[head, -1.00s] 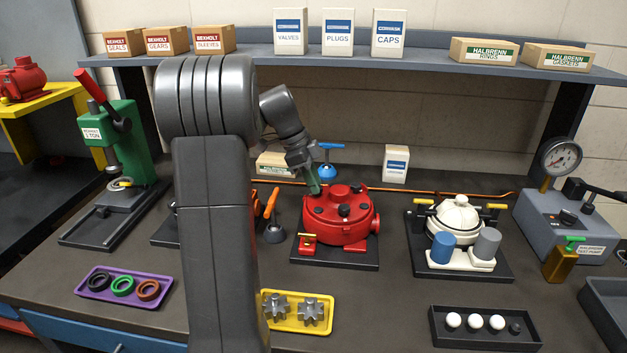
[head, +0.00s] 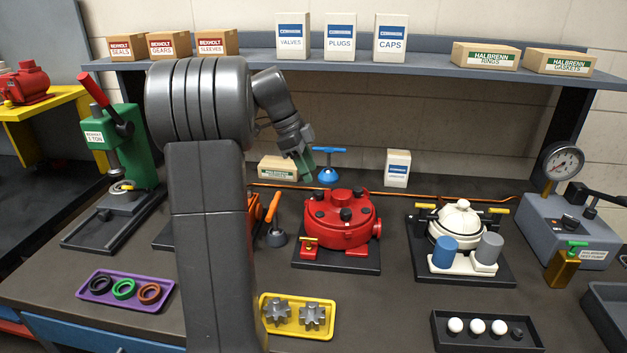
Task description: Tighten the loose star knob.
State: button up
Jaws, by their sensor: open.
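A round red motor housing (head: 340,234) stands on a dark base plate in the middle of the bench. I cannot tell from this distance which knob is loose. My gripper (head: 306,168), with greenish fingers, is open and empty. It shows above and behind the left side of the red housing, apart from the knobs. My own arm hides part of the bench to the left.
A yellow gear tray (head: 272,330) lies in front. A shelf (head: 420,80) crosses above.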

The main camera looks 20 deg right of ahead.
aim_at(319, 191)
jog(key=v, duration=0.8)
jog(key=shift+r, duration=0.35)
jog(key=shift+w, duration=0.1)
dwell(1.8)
jog(key=x, duration=1.4)
jog(key=shift+a+f, duration=0.1)
jog(key=shift+a, duration=0.1)
